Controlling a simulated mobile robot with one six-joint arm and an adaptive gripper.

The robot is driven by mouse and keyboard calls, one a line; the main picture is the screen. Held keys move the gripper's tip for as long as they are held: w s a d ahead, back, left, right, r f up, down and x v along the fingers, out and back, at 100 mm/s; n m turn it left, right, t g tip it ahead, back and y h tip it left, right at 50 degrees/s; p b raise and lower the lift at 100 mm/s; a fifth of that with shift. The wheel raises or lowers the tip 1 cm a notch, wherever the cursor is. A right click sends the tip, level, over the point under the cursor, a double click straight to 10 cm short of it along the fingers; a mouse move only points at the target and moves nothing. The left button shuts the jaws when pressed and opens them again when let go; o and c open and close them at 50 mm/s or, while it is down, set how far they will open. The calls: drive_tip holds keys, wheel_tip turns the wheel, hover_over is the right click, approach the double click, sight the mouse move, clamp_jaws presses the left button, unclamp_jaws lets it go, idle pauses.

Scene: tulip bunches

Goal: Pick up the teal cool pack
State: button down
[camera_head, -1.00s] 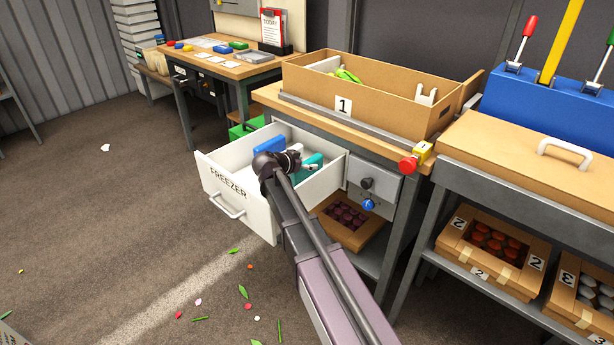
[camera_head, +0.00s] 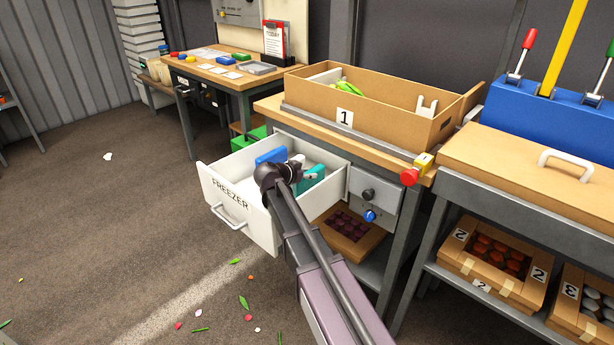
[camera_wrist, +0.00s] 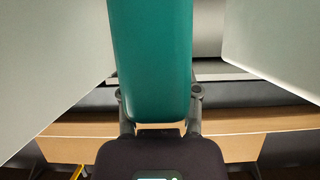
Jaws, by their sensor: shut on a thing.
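The teal cool pack (camera_head: 312,178) shows in the head view inside the open freezer drawer (camera_head: 215,183), partly hidden by my arm and gripper. In the wrist view the teal cool pack (camera_wrist: 152,60) stands between my fingers and fills the upper middle. My gripper (camera_wrist: 160,110) is shut on it. In the head view my gripper (camera_head: 297,169) is at the pack's left side, at about the height of the drawer's rim. I cannot tell whether the pack is clear of the drawer floor.
A blue pack (camera_head: 270,157) lies at the back of the drawer. The drawer's pale walls (camera_wrist: 50,60) rise on both sides in the wrist view. Above stands a bench with a cardboard box marked 1 (camera_head: 385,118). A red button (camera_head: 409,177) sits on the bench's front corner.

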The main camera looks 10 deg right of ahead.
drive_tip(key=shift+r+p, duration=0.45)
drive_tip(key=shift+r, duration=0.15)
drive_tip(key=s+a, duration=0.2)
drive_tip(key=a, duration=0.1)
drive_tip(key=shift+s+f, duration=0.1)
drive_tip(key=shift+s, duration=0.05)
wheel_tip(320, 180, up, 14)
drive_tip(key=p, duration=1.3)
drive_tip(key=shift+f, duration=0.15)
drive_tip(key=shift+a+p, duration=0.1)
drive_tip(key=shift+p, duration=0.2)
